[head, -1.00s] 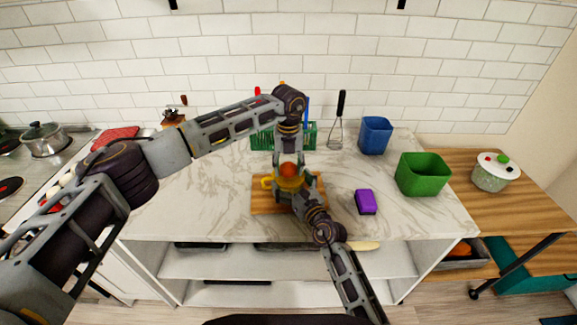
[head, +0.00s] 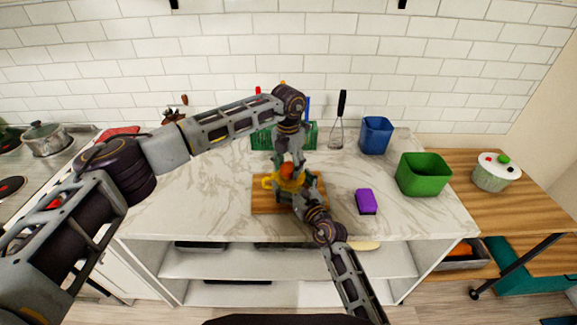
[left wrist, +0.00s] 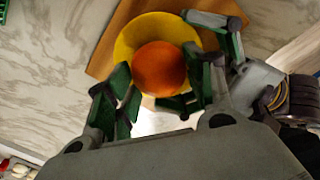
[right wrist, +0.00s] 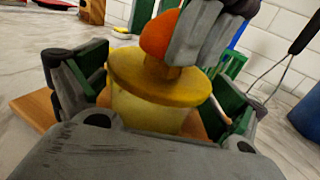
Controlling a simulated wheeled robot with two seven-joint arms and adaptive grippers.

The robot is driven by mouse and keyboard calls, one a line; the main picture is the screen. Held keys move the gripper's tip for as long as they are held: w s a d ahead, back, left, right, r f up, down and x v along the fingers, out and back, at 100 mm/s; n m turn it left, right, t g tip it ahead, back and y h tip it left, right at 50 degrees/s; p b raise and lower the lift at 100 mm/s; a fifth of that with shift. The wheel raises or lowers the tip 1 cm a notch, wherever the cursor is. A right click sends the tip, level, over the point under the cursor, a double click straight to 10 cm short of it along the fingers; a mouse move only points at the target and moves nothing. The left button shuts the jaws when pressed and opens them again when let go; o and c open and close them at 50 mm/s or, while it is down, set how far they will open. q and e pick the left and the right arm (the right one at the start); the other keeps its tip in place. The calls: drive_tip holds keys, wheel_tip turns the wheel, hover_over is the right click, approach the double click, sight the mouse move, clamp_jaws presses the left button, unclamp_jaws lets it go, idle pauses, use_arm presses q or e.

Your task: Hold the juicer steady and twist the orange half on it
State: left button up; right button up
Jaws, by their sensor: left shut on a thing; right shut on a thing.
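The yellow juicer (head: 268,181) stands upright on a wooden board (head: 262,205) on the marble counter. The orange half (head: 287,170) sits on its central cone, as the right wrist view shows (right wrist: 158,36). My left gripper (left wrist: 162,90) comes from above and is shut on the orange half, with fingers on both sides of it. My right gripper (right wrist: 155,105) is shut around the juicer's body, below its wide yellow rim (right wrist: 160,82). In the head view, my right gripper partly hides the juicer's front.
A purple block (head: 366,201) lies right of the board. A green bin (head: 424,174) and a blue bin (head: 376,135) stand farther right. A green rack (head: 262,138) and a whisk (head: 338,125) are behind. The counter left of the board is clear.

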use_arm(q)
drive_tip(key=shift+a+f+m, duration=0.1)
drive_tip(key=shift+m, duration=1.1)
drive_tip(key=shift+a+f+m, duration=0.1)
drive_tip(key=shift+m, duration=1.1)
use_arm(e)
drive_tip(key=shift+r, duration=0.2)
use_arm(q)
drive_tip(key=shift+d, duration=0.1)
use_arm(e)
drive_tip(key=shift+w, duration=0.1)
use_arm(q)
drive_tip(key=shift+d+n, duration=0.1)
drive_tip(key=shift+n, duration=2.8)
drive_tip(key=shift+s+d+n, duration=0.1)
drive_tip(key=shift+n, duration=2.7)
drive_tip(key=shift+m, duration=2.8)
drive_tip(key=shift+a+m, duration=0.15)
drive_tip(key=shift+m, duration=1.3)
drive_tip(key=shift+a+m, duration=0.1)
drive_tip(key=shift+m, duration=1.35)
